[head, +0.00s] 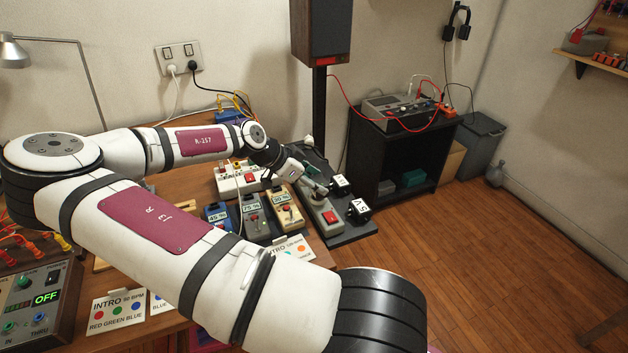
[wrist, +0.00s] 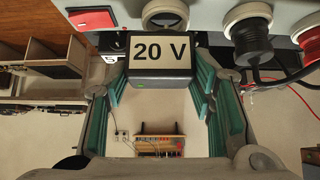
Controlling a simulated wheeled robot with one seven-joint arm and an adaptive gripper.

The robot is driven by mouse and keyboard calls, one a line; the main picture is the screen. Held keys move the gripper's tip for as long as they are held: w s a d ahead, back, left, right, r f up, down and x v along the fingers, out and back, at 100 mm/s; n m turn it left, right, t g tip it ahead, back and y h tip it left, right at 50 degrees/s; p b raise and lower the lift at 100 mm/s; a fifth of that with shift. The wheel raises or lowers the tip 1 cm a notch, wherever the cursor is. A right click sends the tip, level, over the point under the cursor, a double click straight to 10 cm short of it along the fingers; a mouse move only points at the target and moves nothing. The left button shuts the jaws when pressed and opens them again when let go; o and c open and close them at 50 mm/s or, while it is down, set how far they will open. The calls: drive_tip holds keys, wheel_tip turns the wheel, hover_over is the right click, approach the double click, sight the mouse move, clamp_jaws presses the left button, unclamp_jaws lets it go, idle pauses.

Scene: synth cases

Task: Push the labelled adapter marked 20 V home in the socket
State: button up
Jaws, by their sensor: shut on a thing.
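The 20 V adapter (wrist: 158,72), a dark block with a pale label, sits between the teal pads of my gripper (wrist: 160,95) in the wrist view. My gripper is shut on its sides. The adapter's far edge lies just under a round pale socket (wrist: 165,10) on the grey strip. The contact face is hidden, so I cannot tell whether it is seated or apart. In the head view my gripper (head: 314,188) is over the grey power strip (head: 322,208), and the held adapter cannot be made out there.
Black adapters (head: 359,210) (head: 340,184) sit beside the strip; one reads 5 V. A red switch (head: 330,217) is at its near end. A black plug (wrist: 250,48) fills a neighbouring socket. Several labelled pedals (head: 252,218) stand to the left.

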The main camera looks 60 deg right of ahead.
drive_tip(key=shift+f+b, duration=0.4)
drive_tip(key=shift+f, duration=0.4)
drive_tip(key=o, duration=1.3)
drive_tip(key=v, duration=1.2)
